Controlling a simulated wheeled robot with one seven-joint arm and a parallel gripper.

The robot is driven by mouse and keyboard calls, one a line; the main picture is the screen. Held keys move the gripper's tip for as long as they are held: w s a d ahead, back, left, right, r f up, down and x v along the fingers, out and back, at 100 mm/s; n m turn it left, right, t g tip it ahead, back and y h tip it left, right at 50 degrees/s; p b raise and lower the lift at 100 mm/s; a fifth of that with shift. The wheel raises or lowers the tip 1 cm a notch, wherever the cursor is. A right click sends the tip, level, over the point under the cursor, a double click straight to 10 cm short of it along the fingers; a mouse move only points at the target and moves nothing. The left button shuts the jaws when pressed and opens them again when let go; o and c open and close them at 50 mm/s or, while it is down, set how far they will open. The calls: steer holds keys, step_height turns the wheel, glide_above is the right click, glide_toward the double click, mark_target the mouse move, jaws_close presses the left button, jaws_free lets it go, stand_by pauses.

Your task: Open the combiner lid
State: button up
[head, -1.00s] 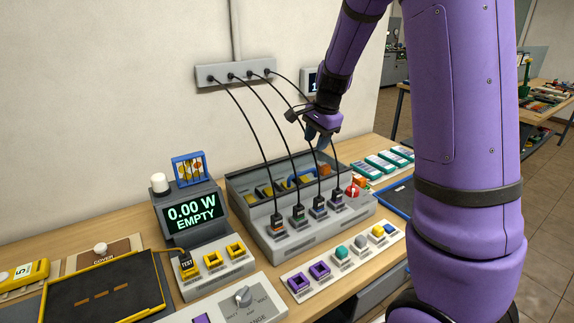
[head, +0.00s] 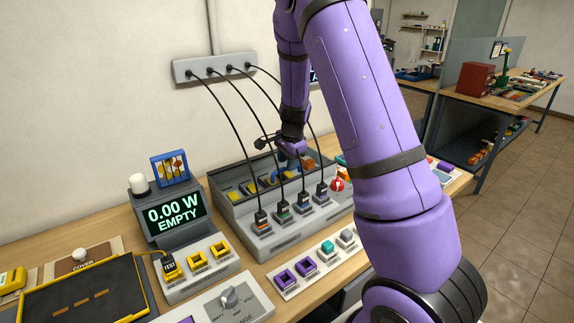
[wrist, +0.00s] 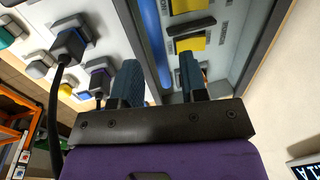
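The combiner (head: 300,232) is a grey box on the bench, with cables plugged along its front strip. Its lid appears to lie down over a recess where yellow parts show. The lid's blue bar-shaped handle (wrist: 152,30) runs up the wrist view, between the line of my two fingers. My gripper (head: 285,163) is over the lid at the handle and partly hides it in the head view. In the wrist view my gripper's fingers (wrist: 160,85) are wide apart, one on each side of the bar, with room between. Contact with the handle cannot be told.
Several black cables hang from a wall socket strip (head: 213,66) to the combiner's front, close to my wrist. A red knob (head: 337,185) is at the combiner's right end. A meter reading "0.00 W EMPTY" (head: 173,212) stands to the left. Button panels lie in front.

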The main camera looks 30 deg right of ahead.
steer(key=shift+w+f, duration=0.15)
steer(key=shift+f, duration=0.65)
steer(key=shift+c, duration=0.2)
jaws_close()
steer(key=shift+r, duration=0.1)
